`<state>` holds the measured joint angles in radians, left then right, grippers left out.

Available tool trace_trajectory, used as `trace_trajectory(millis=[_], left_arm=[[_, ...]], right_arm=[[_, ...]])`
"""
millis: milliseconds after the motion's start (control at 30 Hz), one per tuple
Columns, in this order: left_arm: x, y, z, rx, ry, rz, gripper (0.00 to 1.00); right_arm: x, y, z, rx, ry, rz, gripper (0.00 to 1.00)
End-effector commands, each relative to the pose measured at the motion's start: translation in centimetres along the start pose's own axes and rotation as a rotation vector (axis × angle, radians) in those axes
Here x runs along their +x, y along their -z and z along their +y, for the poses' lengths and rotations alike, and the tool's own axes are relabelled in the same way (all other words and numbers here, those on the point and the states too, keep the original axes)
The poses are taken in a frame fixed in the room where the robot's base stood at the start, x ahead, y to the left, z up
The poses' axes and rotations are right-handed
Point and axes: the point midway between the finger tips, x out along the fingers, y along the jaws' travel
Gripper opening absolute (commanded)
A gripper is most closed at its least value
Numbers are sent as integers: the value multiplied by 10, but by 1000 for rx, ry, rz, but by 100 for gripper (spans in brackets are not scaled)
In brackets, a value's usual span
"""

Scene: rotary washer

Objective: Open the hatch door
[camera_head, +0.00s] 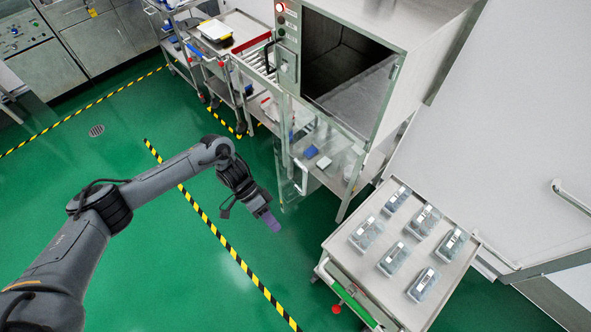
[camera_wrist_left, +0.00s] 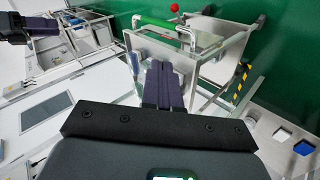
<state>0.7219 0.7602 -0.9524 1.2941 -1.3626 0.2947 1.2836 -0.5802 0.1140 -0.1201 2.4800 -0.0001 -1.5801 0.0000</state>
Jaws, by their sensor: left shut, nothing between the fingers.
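The washer's dark chamber opening (camera_head: 345,58) faces me at the upper middle of the head view. A transparent door panel with a pale handle (camera_head: 301,177) hangs at the front, below the opening. My left gripper (camera_head: 271,222) is left of and below this handle, apart from it, over the green floor. Its purple fingers (camera_wrist_left: 161,85) are shut with nothing between them. In the left wrist view, clear framed glass (camera_wrist_left: 205,45) stands behind the fingers; I cannot tell contact. A dark purple part (camera_wrist_left: 15,27) at that view's upper left looks like my right gripper, its jaws unclear.
A cart (camera_head: 370,210) with several grey boxes stands at the lower right, with a green handle and red knob. Trolleys (camera_head: 205,50) stand left of the washer. The lower shelf holds blue and white items. The floor around my left arm is clear.

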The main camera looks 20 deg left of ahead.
Motion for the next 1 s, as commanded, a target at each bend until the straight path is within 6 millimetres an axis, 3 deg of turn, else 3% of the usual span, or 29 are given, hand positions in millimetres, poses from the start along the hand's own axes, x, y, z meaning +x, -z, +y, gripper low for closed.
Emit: trace_trajectory(millis=[33, 200, 300, 400, 500, 667, 1000], left_arm=[[-41, 11, -16, 5, 71, 16, 0], [-147, 44, -34, 33, 235, 104, 0], [-190, 60, -30, 60, 292, 154, 0], [-216, 74, -23, 84, 324, 191, 0], [-226, 84, -17, 101, 335, 209, 0], [-220, 90, -18, 108, 338, 214, 0], [-166, 103, -35, 107, 335, 212, 0]], right_arm=[[4, -1, 0, 0, 0, 0, 54], [10, -3, 0, -1, -1, 0, 54], [12, -4, 0, -3, -2, 0, 54], [13, -4, 1, -5, -4, 0, 54], [13, -4, 2, -8, -6, -1, 54], [10, -4, 2, -9, -7, -1, 54], [-2, 0, 2, -7, -6, -1, 54]])
